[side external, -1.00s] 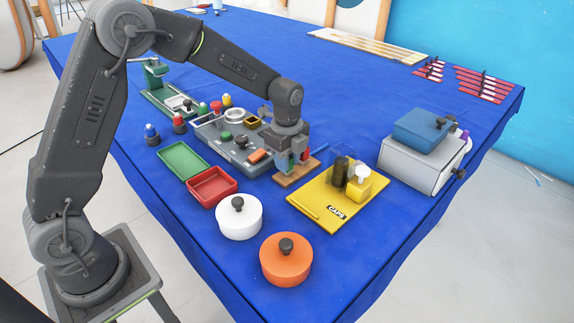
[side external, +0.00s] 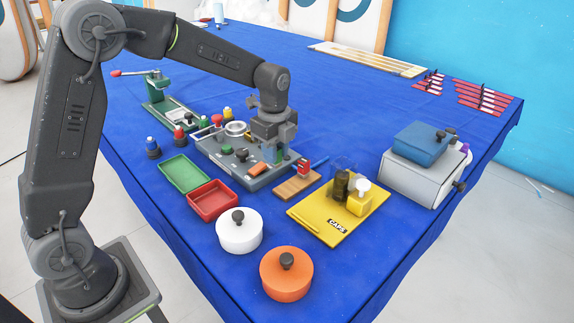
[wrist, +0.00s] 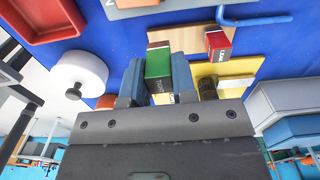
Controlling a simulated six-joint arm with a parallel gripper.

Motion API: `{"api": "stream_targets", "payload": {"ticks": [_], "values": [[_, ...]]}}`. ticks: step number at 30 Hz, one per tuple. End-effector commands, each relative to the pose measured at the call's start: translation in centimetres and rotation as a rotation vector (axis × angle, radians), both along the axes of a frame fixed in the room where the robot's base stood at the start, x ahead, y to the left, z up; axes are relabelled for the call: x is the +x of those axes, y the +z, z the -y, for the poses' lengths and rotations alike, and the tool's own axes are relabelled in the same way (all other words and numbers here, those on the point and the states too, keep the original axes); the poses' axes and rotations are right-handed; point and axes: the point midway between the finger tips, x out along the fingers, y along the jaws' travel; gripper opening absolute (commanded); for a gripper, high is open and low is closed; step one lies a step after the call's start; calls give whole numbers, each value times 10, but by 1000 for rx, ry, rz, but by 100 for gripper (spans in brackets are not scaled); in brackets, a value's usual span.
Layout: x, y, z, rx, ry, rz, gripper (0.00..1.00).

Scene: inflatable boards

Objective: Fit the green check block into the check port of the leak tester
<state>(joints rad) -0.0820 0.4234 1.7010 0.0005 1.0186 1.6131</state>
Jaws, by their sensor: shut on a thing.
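My gripper (wrist: 157,82) is shut on the green check block (wrist: 158,60), which stands upright between the two blue-grey fingers in the wrist view. In the side view my gripper (side external: 277,152) is over the right part of the grey leak tester (side external: 224,163), left of the wooden board. The tester carries a ring, dark knobs and an orange piece. The green block is mostly hidden by the fingers in the side view. I cannot make out the check port, nor whether the block touches the tester.
A red block (side external: 303,167) stands on the wooden board (side external: 297,186). The yellow caps tray (side external: 318,222) lies to its right. A green tray (side external: 183,174), a red tray (side external: 212,201), a white tin (side external: 239,234) and an orange tin (side external: 287,275) are nearer.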

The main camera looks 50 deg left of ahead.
Motion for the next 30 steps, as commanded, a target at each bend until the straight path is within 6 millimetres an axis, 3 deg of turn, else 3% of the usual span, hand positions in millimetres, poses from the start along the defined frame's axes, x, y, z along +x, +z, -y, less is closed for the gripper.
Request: {"api": "stream_targets", "payload": {"ticks": [3, 9, 17, 27, 30], "values": [[-12, 19, -27, 0, 6, 6, 0], [-29, 40, -59, 0, 4, 5, 0], [-31, 54, -95, 0, 1, 4, 0], [-12, 69, -218, 0, -23, 3, 0], [-13, 72, -243, 0, -31, 3, 0]]}}
